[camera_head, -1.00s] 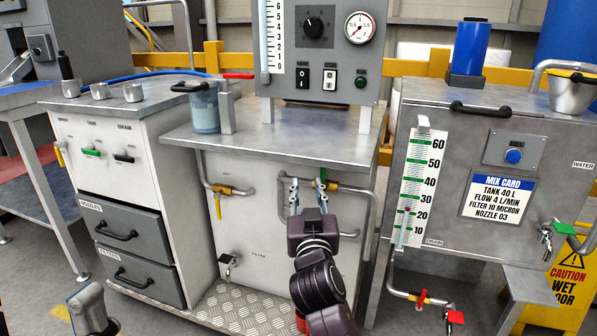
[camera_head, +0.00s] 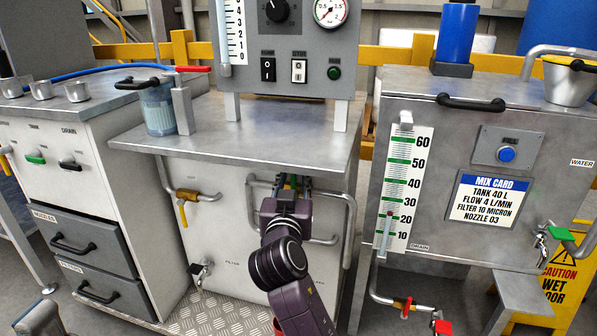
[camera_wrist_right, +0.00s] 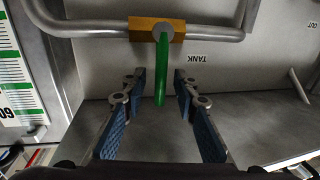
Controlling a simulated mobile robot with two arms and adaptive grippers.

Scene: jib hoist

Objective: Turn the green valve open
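The green valve lever (camera_wrist_right: 161,75) shows in the right wrist view, standing across the grey pipe on its brass body (camera_wrist_right: 143,29). An upside-down TANK label is beside it. My right gripper (camera_wrist_right: 160,88) is open. Its two blue-padded fingers stand either side of the lever's free end, with a gap on each side. In the head view my right gripper (camera_head: 292,183) is at the pipe loop under the panel's steel top, and it hides most of the valve.
The steel worktop (camera_head: 240,140) overhangs close above my right gripper. A yellow-handled valve (camera_head: 183,205) is to the left, and a small tap (camera_head: 199,271) is lower down. The mix tank (camera_head: 440,190) stands to the right, with a red-handled valve (camera_head: 406,307) below it.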

